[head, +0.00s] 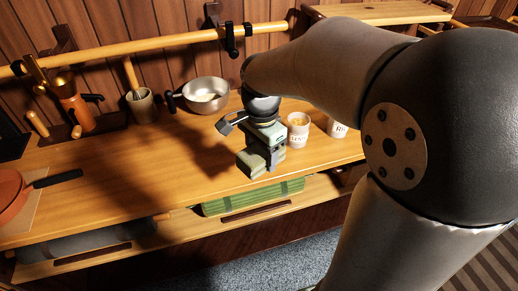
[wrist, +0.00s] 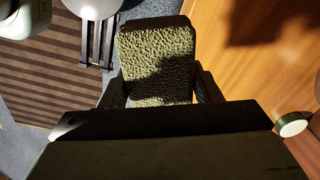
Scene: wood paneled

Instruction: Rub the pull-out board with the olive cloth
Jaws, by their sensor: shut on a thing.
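The olive cloth (head: 250,165), a thick textured pad, is held by my gripper (head: 272,152) near the counter's front edge. In the wrist view the cloth (wrist: 156,62) sits between the two fingers, partly in shadow. My gripper is shut on it. The head view does not clearly show whether the cloth touches the counter or is just above it. Below the counter's front edge, pale wooden fronts with dark handles (head: 256,211) stand out; I cannot tell for sure which piece is the pull-out board.
Two white cups stand close right of my gripper, one (head: 298,130) nearer. A metal bowl (head: 206,95), a mortar (head: 141,105) and a red pan (head: 14,195) stand to the left. Green folded fabric (head: 254,196) lies below the counter edge. The counter's left middle (head: 120,180) is clear.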

